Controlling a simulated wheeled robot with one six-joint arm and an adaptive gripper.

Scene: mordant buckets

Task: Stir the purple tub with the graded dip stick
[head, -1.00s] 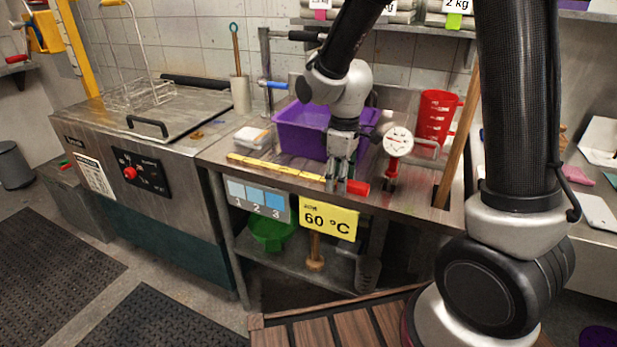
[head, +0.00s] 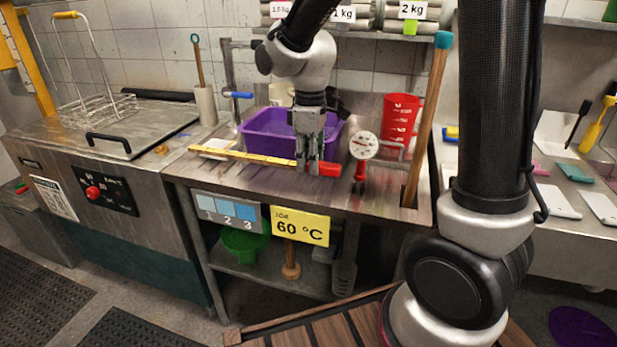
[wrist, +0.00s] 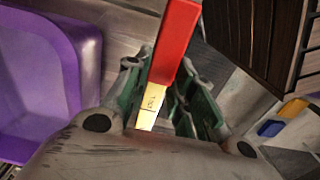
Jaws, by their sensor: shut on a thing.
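The graded dip stick (head: 245,156) is a long yellow bar with marks and a red handle (head: 328,169). My gripper (head: 308,166) is shut on it near where the yellow meets the red. The stick lies nearly level, in front of the purple tub (head: 265,137) and seemingly a little above the counter. In the wrist view the red handle (wrist: 176,40) and a short yellow part (wrist: 151,105) show between the green-grey fingers (wrist: 160,85). The tub (wrist: 75,75) is at the left there, with the stick outside it. My arm hides part of the tub's back rim.
A dial thermometer (head: 364,146) on a red stand is right of the handle. A tap with a blue handle (head: 238,95) is at the tub's back left.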

